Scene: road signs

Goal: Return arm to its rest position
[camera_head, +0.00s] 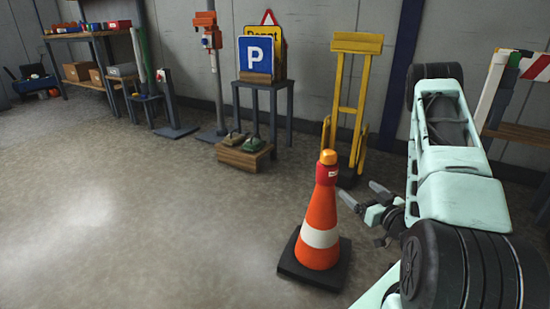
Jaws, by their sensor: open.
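My arm reaches in from the right side of the head view, folded, with its elbow raised. My gripper (362,195) is open, its two fingers spread and pointing left. It looks empty. An orange and white traffic cone (320,222) stands upright on a dark square base, left of and nearer than my gripper. A red piece with an orange top (328,166) sits on the cone's tip. A gap shows between the fingers and the cone in the picture; the true distance is hard to tell.
A yellow hand truck (355,95) stands behind the gripper. A blue parking sign (256,56) sits on a small dark table (268,84), with a wooden box (244,158) in front. A red-white striped board (537,67) is at right. Open floor (130,220) lies left.

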